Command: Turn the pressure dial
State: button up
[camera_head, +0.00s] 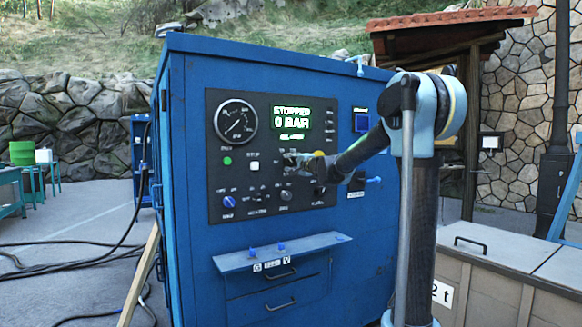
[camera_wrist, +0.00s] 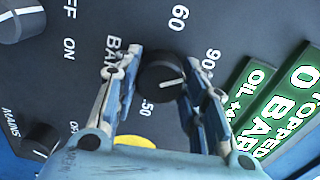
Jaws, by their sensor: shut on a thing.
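The pressure dial (camera_wrist: 161,78) is a round black knob with a white pointer line, seen in the wrist view. Labels 60, 90 and BAR surround it, and another label is partly covered. The line points right, towards the finger just below the 90. My gripper (camera_wrist: 160,70) is shut on the dial, one finger on each side of it. In the head view my gripper (camera_head: 300,160) is at the panel's middle and hides the dial. The green display (camera_head: 291,122) reads STOPPED, 0 BAR; it also shows in the wrist view (camera_wrist: 275,105).
The dark control panel (camera_head: 262,196) is on a blue cabinet (camera_head: 190,250). A round gauge (camera_head: 237,120), a green lamp (camera_head: 227,161), a blue knob (camera_head: 228,202) and a black knob (camera_head: 286,195) are near. A shelf (camera_head: 285,250) juts out below. Wooden boxes (camera_head: 500,280) stand right.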

jog(key=shift+s+f, duration=0.1)
jog(key=shift+f, duration=0.05)
jog(key=o, duration=1.1)
jog(key=shift+c, duration=0.2)
jog(key=v, duration=1.1)
jog(key=shift+s+d, duration=0.2)
jog(key=shift+d, duration=0.1)
